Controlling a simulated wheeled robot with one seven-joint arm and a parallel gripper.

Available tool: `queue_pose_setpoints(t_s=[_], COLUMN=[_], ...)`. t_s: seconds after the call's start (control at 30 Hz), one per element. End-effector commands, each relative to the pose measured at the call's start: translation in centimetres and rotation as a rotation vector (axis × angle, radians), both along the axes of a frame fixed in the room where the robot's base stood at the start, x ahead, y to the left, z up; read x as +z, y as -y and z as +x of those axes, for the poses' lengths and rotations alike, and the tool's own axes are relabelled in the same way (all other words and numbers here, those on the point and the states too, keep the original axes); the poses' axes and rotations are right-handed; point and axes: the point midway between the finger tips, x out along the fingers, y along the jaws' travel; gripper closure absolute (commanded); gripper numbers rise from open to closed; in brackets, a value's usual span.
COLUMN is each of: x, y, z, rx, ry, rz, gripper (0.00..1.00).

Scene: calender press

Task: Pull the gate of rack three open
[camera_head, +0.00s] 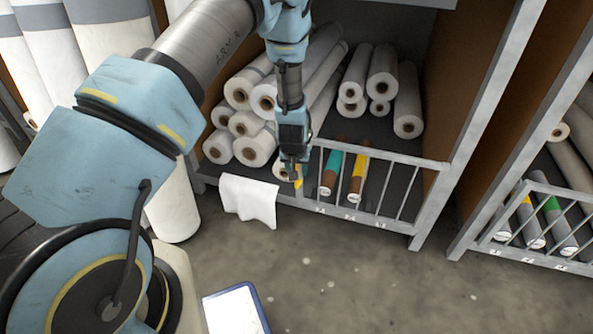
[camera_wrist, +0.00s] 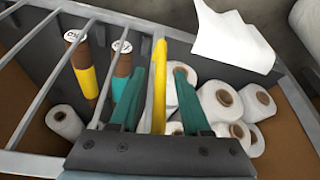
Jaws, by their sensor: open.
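The rack gate (camera_head: 401,195) is a low grey barred frame across the front of the middle rack bay; it looks closed. Its bars and rail also show in the wrist view (camera_wrist: 100,14). I cannot read a rack number. A yellow bar (camera_wrist: 159,85), apparently a handle at the gate's left end, stands between my fingers; only a bit of yellow (camera_head: 299,174) shows in the head view. My gripper (camera_head: 294,174) is open, with its teal fingers on either side of the yellow bar in the wrist view (camera_wrist: 160,100). Contact with the bar cannot be told.
A white cloth (camera_head: 249,199) hangs left of the gate. White rolls (camera_head: 254,148) and two tubes with teal and yellow bands (camera_head: 331,172) lie inside. Another barred rack (camera_head: 548,262) stands right. A blue-edged white board (camera_head: 232,310) is low in front. The floor (camera_head: 400,290) before the gate is clear.

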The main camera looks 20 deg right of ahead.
Motion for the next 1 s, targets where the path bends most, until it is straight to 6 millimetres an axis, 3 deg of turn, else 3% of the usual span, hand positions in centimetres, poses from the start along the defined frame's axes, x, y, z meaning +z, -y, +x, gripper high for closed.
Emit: queue_pose_setpoints(t_s=[0.07, 0.5, 1.0], x=[0.02, 0.03, 0.04], y=[0.00, -0.01, -0.01], z=[-0.01, -0.02, -0.03], rx=[0.000, 0.000, 0.000], ry=[0.000, 0.000, 0.000], rz=[0.000, 0.000, 0.000], gripper=[0.53, 1.00, 1.00])
